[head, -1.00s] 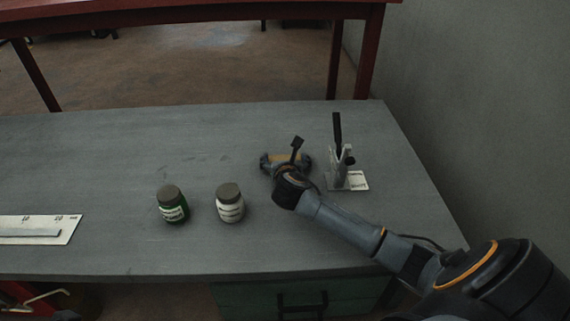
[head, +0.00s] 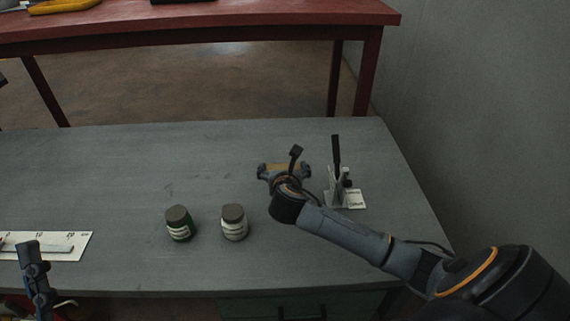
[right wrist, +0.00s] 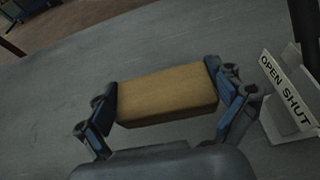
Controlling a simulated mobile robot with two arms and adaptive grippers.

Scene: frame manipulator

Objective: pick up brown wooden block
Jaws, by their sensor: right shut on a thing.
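The brown wooden block (right wrist: 165,93) lies between the two blue-grey fingers of my right gripper (right wrist: 168,100) in the right wrist view, gripped at its two ends. In the head view my right gripper (head: 284,174) is over the right part of the grey table, with a little of the block (head: 277,167) showing between the fingers. I cannot tell for certain how far the block is above the table. My left gripper (head: 31,250) shows at the lower left of the head view, near the ruler-like plate; its finger opening is unclear.
A small stand with a black lever and an "OPEN SHUT" label (right wrist: 285,92) is close to the right of my right gripper. A white scale plate (head: 72,243) lies left. The table's middle left is clear.

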